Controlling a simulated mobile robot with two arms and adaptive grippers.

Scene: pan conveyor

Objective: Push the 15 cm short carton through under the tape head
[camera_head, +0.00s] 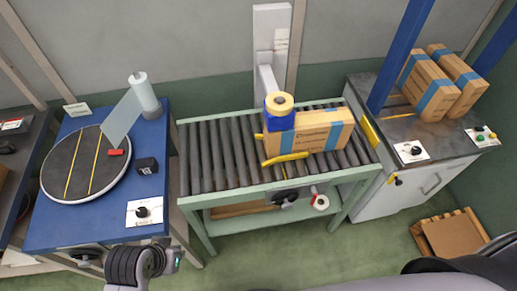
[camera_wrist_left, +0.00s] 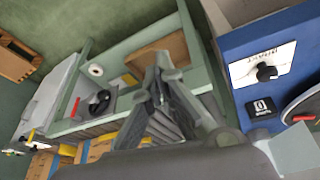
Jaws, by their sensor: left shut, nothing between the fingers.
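The short carton (camera_head: 322,131), brown with blue tape bands, sits on the roller conveyor (camera_head: 213,160). The tape head (camera_head: 279,121), blue with a yellow tape roll on top, hangs from a white column. It covers the carton's left end, and most of the carton extends to its right. A curved yellow bar (camera_head: 285,159) runs along the carton's near side. My left gripper (camera_head: 171,261) is low at the front, left of the conveyor and well apart from the carton. In the left wrist view its fingers (camera_wrist_left: 163,65) are together and empty. My right gripper is not in view.
A blue table (camera_head: 60,235) with a round turntable (camera_head: 62,165) stands left of the conveyor. A grey bench (camera_head: 443,141) at right holds two cartons (camera_head: 455,80) and blue posts. The conveyor's left rollers are clear.

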